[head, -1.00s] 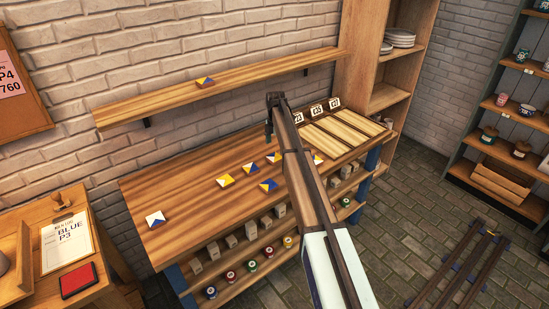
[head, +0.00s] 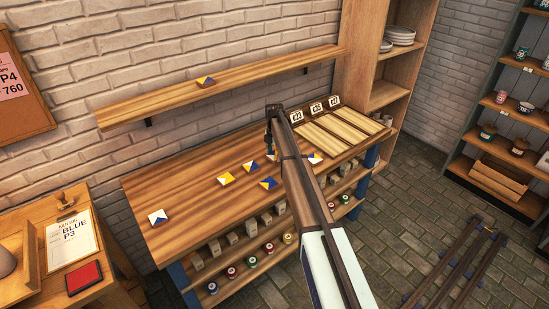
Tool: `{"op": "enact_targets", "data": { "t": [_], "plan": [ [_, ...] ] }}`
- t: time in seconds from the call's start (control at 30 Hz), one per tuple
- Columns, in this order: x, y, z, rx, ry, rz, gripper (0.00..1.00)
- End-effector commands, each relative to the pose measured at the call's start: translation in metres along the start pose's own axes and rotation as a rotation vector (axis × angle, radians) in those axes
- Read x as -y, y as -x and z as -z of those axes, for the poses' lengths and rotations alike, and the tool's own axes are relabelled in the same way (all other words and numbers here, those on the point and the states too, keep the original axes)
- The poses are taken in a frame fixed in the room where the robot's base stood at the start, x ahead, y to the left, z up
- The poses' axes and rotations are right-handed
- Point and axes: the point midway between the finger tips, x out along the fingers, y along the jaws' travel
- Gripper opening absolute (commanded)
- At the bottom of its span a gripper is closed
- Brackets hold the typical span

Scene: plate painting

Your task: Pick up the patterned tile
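Several small patterned tiles with two-colour triangle designs lie on the wooden workbench (head: 190,194). A white and blue tile (head: 158,217) is at the left. A yellow tile (head: 226,179), a blue and yellow tile (head: 268,184) and a smaller-looking tile (head: 252,167) are near the middle. Another tile (head: 315,158) is right of my arm. My gripper (head: 270,152) points down over the back middle of the bench, in front of a further tile that is mostly hidden. Its fingers are too small to read, and contact cannot be told.
A wall shelf (head: 150,105) above the bench holds another tile (head: 206,81). A side table (head: 110,270) stands at the left. The bench's left part is mostly clear.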

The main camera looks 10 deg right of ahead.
Motion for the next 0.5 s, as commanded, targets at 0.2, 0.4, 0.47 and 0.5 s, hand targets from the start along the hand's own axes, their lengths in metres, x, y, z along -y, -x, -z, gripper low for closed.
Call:
{"op": "enact_targets", "data": {
  "t": [0.2, 0.4, 0.47, 0.5],
  "plan": [
    [0.0003, -0.0001, 0.0000, 0.000, 0.000, 0.001, 0.21],
    [0.0003, 0.0002, 0.0000, 0.000, 0.000, 0.001, 0.21],
    [0.0002, 0.0013, 0.0000, 0.000, 0.000, 0.001, 0.21],
    [0.0002, 0.0025, 0.0000, 0.000, 0.000, 0.001, 0.21]
  ]
}}
